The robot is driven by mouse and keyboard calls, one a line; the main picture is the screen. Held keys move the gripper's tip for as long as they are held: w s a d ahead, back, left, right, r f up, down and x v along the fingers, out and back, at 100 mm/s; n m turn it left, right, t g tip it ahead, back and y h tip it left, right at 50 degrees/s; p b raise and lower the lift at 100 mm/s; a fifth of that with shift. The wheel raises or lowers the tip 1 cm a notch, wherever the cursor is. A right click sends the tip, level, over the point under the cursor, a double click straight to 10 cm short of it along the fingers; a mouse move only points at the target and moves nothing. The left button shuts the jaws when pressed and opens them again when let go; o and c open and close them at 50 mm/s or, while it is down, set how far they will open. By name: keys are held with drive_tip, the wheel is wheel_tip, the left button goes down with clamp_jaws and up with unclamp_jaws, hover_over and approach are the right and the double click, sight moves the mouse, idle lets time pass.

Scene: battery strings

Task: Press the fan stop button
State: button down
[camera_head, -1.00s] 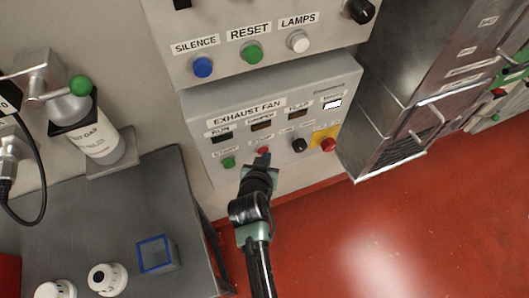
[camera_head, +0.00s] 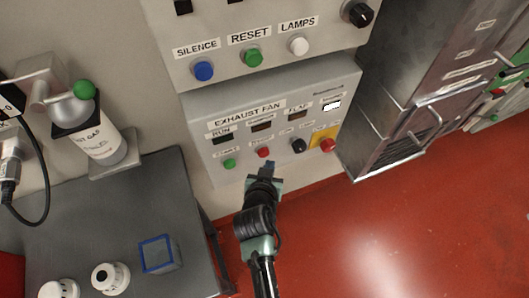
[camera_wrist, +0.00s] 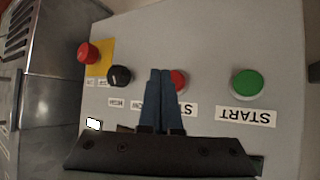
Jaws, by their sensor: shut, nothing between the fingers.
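The exhaust fan panel (camera_head: 205,119) is a grey box on the wall. Its red stop button (camera_head: 263,152) sits between the green start button (camera_head: 229,163) and a black knob (camera_head: 299,146). My gripper (camera_head: 270,165) is shut and empty, just below and slightly right of the stop button in the head view, apart from it there. In the wrist view the closed blue fingertips (camera_wrist: 160,74) partly cover the red stop button (camera_wrist: 179,80) and its label. The green start button (camera_wrist: 247,83) is clear to the right.
A red button on a yellow plate (camera_head: 327,145) is at the panel's right. Above are blue silence (camera_head: 204,71), green reset (camera_head: 252,57) and white lamps (camera_head: 299,46) buttons. A metal cabinet (camera_head: 400,150) stands right; a grey table (camera_head: 110,220) with a gas bottle is left.

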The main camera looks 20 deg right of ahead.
drive_tip(key=s+p, duration=0.1)
drive_tip(key=s, duration=0.3)
drive_tip(key=shift+s+d, duration=0.1)
drive_tip(key=shift+s, duration=0.25)
idle(0.7)
